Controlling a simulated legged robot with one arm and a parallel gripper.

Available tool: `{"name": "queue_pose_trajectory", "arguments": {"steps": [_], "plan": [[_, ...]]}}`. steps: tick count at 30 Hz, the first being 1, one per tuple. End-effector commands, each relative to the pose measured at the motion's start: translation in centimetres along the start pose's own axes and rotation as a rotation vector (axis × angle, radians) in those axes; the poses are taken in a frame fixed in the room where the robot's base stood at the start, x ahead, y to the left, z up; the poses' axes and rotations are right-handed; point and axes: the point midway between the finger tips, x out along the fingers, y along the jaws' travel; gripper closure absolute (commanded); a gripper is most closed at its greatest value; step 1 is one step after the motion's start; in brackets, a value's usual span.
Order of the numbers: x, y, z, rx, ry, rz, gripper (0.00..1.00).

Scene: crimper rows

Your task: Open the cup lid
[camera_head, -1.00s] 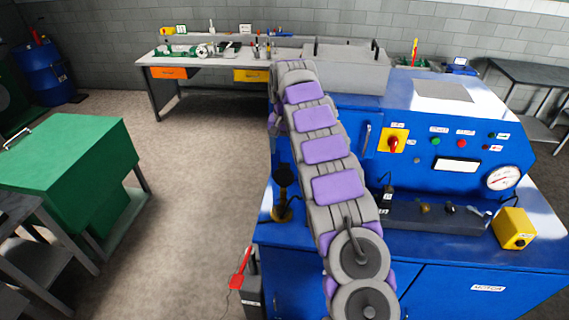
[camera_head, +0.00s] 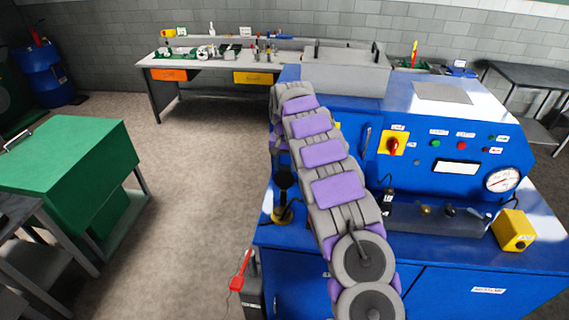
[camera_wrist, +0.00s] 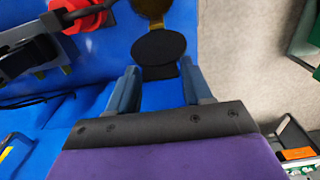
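A small brass-coloured cup (camera_head: 282,215) stands on the blue machine's left ledge, with a dark round piece, apparently its lid (camera_head: 284,177), above it. In the wrist view, a black disc, apparently the lid (camera_wrist: 158,47), lies just beyond the fingertips, with a yellow-brass round part (camera_wrist: 152,9) past it. I cannot tell how far the lid is tilted. My gripper (camera_wrist: 158,78) is open, with its two blue-grey fingers apart and no thing held between them. In the head view my arm hides the gripper.
The blue machine (camera_head: 480,268) carries a yellow rotary switch (camera_head: 393,143), a gauge (camera_head: 503,179) and a yellow box (camera_head: 514,231). A red-handled tool (camera_head: 240,270) stands by its left side. A green cabinet (camera_head: 70,165) is at left. The floor between is clear.

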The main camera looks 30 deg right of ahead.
Motion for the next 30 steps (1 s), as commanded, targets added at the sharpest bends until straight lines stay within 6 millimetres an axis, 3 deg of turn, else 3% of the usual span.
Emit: {"name": "queue_pose_trajectory", "arguments": {"steps": [2, 15, 30], "plan": [[0.00, -0.01, 0.00, 0.000, 0.000, 0.000, 0.58], [0.00, 0.00, 0.00, 0.000, 0.000, 0.000, 1.00], [0.03, -0.14, 0.55, -0.001, 0.054, 0.002, 1.00]]}}
